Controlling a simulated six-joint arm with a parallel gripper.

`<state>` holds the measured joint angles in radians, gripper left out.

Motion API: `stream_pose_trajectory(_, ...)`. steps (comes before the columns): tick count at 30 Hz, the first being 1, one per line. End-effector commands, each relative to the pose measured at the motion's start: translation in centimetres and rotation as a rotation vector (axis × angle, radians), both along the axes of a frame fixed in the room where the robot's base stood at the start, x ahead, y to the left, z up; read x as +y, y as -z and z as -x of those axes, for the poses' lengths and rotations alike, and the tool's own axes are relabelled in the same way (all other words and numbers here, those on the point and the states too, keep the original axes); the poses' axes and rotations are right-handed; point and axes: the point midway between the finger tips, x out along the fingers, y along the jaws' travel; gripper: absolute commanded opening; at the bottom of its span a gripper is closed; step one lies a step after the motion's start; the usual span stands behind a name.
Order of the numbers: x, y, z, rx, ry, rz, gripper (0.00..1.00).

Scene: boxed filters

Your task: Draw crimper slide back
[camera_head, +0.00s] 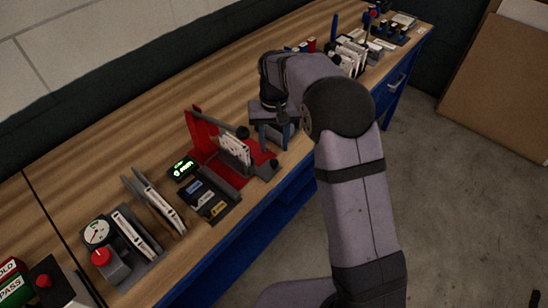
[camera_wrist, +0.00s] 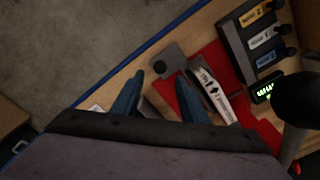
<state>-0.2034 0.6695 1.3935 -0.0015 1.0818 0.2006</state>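The red crimper (camera_head: 200,133) stands on the wooden bench, with a tall red back plate and a red base. A white boxed filter (camera_head: 235,149) with dark marks stands upright in it; it also shows in the wrist view (camera_wrist: 214,94). A dark knob (camera_head: 242,132) sits at the top, and a grey block (camera_head: 268,170) is at the front edge; the block also shows in the wrist view (camera_wrist: 168,61). I cannot tell which part is the slide. My gripper (camera_head: 274,137) is just right of the crimper, blue fingers apart and pointing down, with nothing visible between them (camera_wrist: 160,88).
A black panel (camera_head: 220,212) with coloured labels and a green-lit display (camera_head: 183,168) are left of the crimper. Farther left are a rack (camera_head: 156,205) and a gauge (camera_head: 97,233). More filters (camera_head: 350,55) stand at the far end. Bare bench lies behind the crimper.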

Motion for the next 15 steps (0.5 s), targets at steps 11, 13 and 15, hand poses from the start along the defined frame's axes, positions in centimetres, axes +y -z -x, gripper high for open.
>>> stream_pose_trajectory(11,0.0,3.7,0.1,0.003,0.003,-0.001,0.4)
stream_pose_trajectory(13,0.0,4.6,0.1,0.002,0.003,-0.001,0.4)
stream_pose_trajectory(15,0.0,5.4,0.0,0.001,0.003,-0.001,0.4)
